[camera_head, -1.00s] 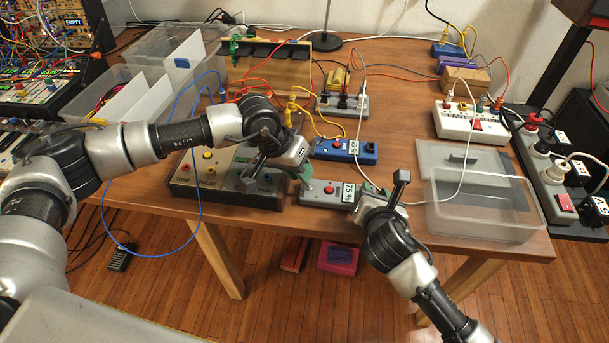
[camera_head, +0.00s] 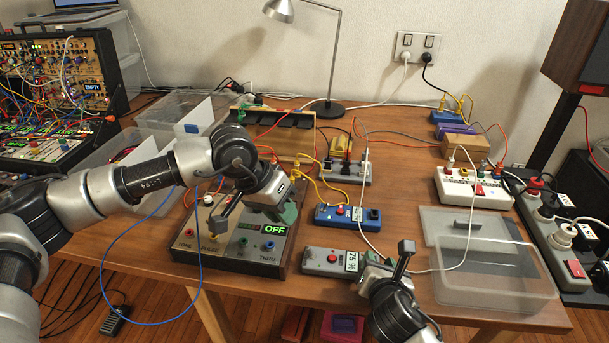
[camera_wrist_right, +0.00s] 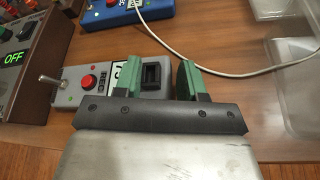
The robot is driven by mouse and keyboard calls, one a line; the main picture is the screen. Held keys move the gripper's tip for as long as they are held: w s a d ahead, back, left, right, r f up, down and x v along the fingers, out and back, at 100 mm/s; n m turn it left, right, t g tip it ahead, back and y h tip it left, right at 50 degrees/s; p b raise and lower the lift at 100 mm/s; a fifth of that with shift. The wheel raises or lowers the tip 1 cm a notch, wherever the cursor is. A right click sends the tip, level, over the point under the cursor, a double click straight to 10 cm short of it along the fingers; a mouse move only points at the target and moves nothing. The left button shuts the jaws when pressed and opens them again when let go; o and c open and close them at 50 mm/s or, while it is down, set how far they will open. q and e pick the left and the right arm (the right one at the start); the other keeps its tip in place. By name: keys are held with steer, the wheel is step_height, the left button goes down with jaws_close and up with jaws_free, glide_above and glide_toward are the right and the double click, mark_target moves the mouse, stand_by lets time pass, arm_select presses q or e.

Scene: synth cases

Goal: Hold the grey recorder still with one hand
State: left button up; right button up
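The grey recorder (camera_head: 317,262) lies on the table near the front edge, with a red button, a toggle and a 75 % label. It also shows in the right wrist view (camera_wrist_right: 72,78). My right gripper (camera_head: 371,258) is at its right end. In the right wrist view the green fingers of this gripper (camera_wrist_right: 157,75) stand apart. The left finger is over the recorder's face, the right one by its end, and a black socket shows between them. Contact cannot be told. My left gripper (camera_head: 280,212) hangs over the box with the OFF display (camera_head: 240,245); its finger gap is unclear.
A blue device (camera_head: 347,217) lies behind the recorder, with a white cable (camera_head: 363,190) running past it. A clear bin (camera_head: 490,290) stands to the right. A blue cable (camera_head: 200,255) loops off the front edge at left.

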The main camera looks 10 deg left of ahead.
steer(key=o, duration=0.4)
steer(key=shift+s+f, duration=0.15)
steer(key=shift+f, duration=0.35)
steer(key=shift+s+r, duration=0.25)
steer(key=shift+s, duration=0.25)
steer(key=v, duration=1.1)
steer(key=shift+w+r, duration=0.15)
steer(key=shift+r, duration=0.2)
steer(key=shift+d, duration=0.15)
step_height(320, 180, up, 10)
steer(key=p, duration=1.3)
